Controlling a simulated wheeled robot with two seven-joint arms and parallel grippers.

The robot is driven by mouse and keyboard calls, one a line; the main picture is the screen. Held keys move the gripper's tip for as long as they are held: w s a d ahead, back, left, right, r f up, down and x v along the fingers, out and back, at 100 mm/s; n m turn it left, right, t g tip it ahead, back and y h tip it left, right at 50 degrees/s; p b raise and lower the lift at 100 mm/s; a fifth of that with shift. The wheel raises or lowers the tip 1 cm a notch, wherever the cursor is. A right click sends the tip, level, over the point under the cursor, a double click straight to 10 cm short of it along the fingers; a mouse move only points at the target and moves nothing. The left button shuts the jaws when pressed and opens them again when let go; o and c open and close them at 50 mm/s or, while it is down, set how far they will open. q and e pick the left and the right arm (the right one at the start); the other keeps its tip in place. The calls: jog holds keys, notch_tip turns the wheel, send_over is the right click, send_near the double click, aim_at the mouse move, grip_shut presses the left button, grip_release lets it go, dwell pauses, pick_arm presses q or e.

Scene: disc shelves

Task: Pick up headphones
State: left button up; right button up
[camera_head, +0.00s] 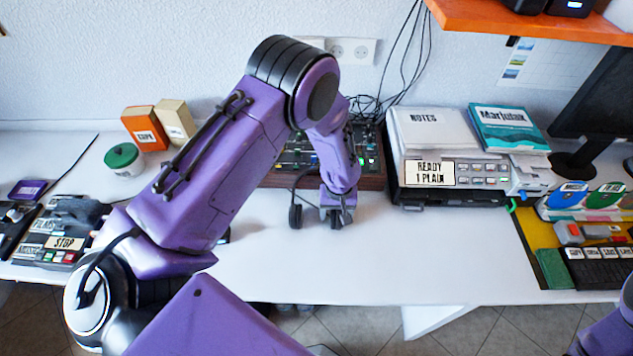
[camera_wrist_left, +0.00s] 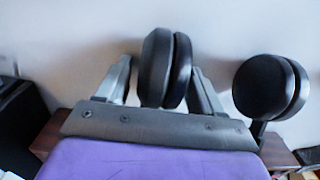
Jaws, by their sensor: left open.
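The black headphones (camera_head: 296,215) hang at the front of the mixer on the desk, with two round padded ear cups. My left gripper (camera_head: 336,215) reaches down at one ear cup. In the left wrist view, that ear cup (camera_wrist_left: 154,68) stands between the two open fingers of my left gripper (camera_wrist_left: 160,76), with a small gap visible on the right side. The other ear cup (camera_wrist_left: 268,88) is to the right, outside the fingers. The headband is mostly hidden behind my wrist. My right gripper is not in view; only a purple bit of that arm shows at bottom right.
The mixer (camera_head: 300,155) with lit controls is behind the headphones. A printer (camera_head: 455,172) with papers and books stands to its right. The white desktop (camera_head: 400,260) in front is clear.

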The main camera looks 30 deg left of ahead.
pick_arm(q)
grip_shut()
jog(key=shift+r, duration=0.1)
jog(key=shift+w+r, duration=0.1)
jog(key=shift+r, duration=0.2)
notch_tip(320, 180, up, 3)
jog(key=shift+d+f+b, duration=0.1)
jog(key=shift+d+b, duration=0.05)
jog(key=shift+b, duration=0.6)
jog(key=s+r, duration=0.1)
jog(key=s+d+r, duration=0.1)
jog(key=r, duration=0.1)
jog(key=s+d+r, duration=0.1)
jog(key=shift+s+d+r, duration=0.1)
jog(key=shift+d+r, duration=0.15)
jog(key=shift+r, duration=0.1)
jog(key=s+d+r, duration=0.4)
jog(key=s+d, duration=0.2)
jog(key=s, duration=0.1)
jog(key=shift+s+d+r+b, duration=0.15)
jog(key=shift+s+r+b, duration=0.25)
jog(key=shift+b, duration=0.05)
